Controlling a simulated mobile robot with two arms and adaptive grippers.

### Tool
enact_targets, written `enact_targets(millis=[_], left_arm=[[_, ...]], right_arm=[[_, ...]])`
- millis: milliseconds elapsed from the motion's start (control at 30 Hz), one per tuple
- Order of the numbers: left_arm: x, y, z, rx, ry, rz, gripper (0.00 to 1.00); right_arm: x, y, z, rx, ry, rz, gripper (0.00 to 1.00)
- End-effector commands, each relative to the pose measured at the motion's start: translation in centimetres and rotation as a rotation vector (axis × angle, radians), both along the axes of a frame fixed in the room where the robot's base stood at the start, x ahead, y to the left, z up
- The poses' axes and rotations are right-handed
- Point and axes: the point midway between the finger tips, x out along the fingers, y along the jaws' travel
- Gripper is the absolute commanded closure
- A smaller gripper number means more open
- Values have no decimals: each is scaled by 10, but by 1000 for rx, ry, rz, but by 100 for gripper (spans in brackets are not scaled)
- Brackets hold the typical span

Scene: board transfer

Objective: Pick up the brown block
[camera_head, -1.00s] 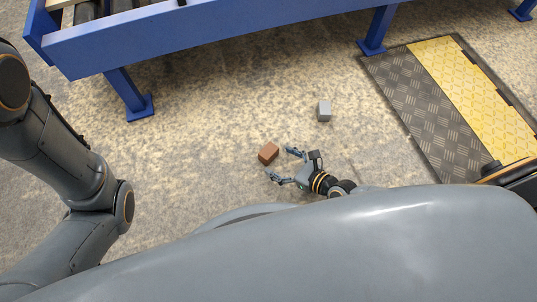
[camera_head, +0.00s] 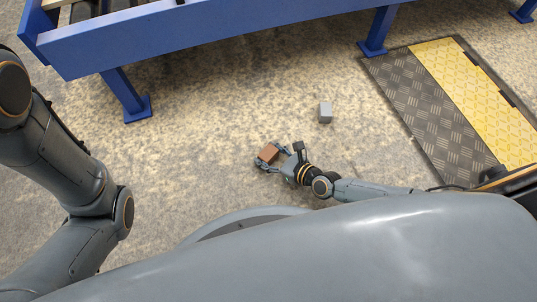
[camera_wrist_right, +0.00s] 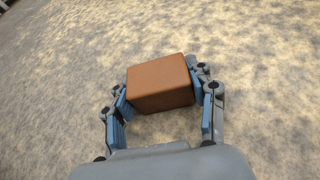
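The brown block (camera_head: 268,153) lies on the floor in front of my base in the head view. My right gripper (camera_head: 271,158) is at the block, with a finger on either side of it. In the right wrist view the brown block (camera_wrist_right: 160,84) sits between the two blue-padded fingers of my right gripper (camera_wrist_right: 163,98).
A grey block (camera_head: 325,112) stands on the floor beyond and right of the brown block. A blue-framed conveyor (camera_head: 215,38) with legs crosses the back. A dark and yellow floor plate (camera_head: 440,105) lies to the right. The floor left of the brown block is clear.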

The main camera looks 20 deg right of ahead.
Motion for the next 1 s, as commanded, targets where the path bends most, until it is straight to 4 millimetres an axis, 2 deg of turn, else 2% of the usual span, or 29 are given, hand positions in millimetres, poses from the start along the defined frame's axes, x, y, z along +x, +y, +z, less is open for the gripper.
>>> enact_targets(millis=[33, 67, 367, 467, 733, 833, 1000], left_arm=[[0, 0, 0, 0, 0, 0, 60], [0, 0, 0, 0, 0, 0, 60], [0, 0, 4, 0, 1, 1, 60], [1, 0, 14, 0, 2, 0, 60], [1, 0, 56, -1, 3, 1, 60], [15, 1, 59, -3, 41, 0, 60], [29, 2, 52, -6, 85, -3, 60]], right_arm=[[0, 0, 0, -1, 1, 0, 72], [0, 0, 0, -1, 1, 0, 78], [0, 0, 5, 0, 0, 0, 78], [0, 0, 17, 0, -1, -1, 78], [-1, 0, 68, 2, 1, -1, 78], [-1, 0, 84, 1, 1, -2, 78], [0, 0, 96, 1, 0, 0, 78]])
